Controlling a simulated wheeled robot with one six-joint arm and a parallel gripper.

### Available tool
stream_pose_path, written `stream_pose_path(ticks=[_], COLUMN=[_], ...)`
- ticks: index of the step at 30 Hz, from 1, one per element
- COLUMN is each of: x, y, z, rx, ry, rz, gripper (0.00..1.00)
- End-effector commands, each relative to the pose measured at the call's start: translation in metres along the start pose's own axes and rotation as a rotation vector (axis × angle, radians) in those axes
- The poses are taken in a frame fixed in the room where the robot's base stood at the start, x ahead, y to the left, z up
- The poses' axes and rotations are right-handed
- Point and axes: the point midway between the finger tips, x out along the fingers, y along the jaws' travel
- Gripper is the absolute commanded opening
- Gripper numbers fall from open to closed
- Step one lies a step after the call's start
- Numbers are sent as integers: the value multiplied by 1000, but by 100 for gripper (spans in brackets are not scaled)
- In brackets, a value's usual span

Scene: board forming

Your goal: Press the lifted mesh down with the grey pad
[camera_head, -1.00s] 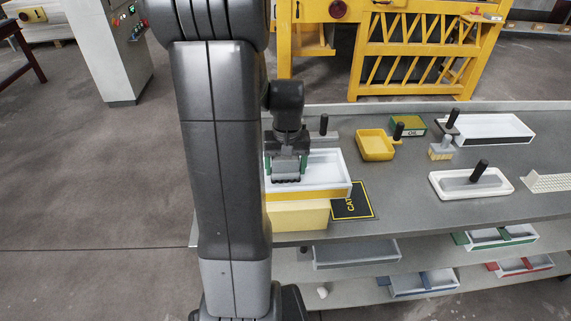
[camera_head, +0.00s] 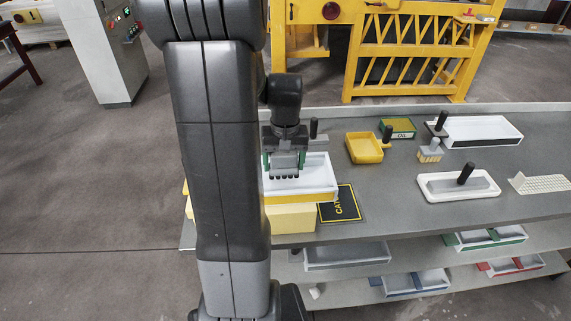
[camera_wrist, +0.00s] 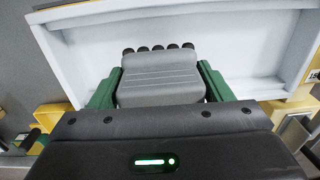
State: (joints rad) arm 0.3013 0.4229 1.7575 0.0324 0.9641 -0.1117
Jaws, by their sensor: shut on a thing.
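My gripper (camera_head: 285,162) is over the white tray (camera_head: 318,188) in the head view. Its green fingers are shut on a grey block, which looks like the grey pad (camera_head: 286,168). In the wrist view the grey pad (camera_wrist: 160,80) sits between the fingers, with several round black tips along its far edge. The white tray (camera_wrist: 250,40) lies beyond it. I cannot tell whether the pad touches anything in the tray. No lifted mesh can be made out there. A white perforated sheet (camera_head: 541,184), perhaps mesh, lies at the table's right.
A yellow block (camera_head: 291,219) is in front of the tray, beside a black mat (camera_head: 340,208).

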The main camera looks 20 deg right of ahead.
Motion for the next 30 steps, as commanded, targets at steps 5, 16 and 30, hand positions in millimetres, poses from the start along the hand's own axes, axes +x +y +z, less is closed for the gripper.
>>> stream_pose_path(ticks=[5, 16, 30], x=[-20, -49, -50], y=[-2, -6, -7], z=[-1, -2, -2], rx=[-1, -1, -1], ry=[1, 1, 1], rz=[0, 0, 0], gripper=[48, 48, 48])
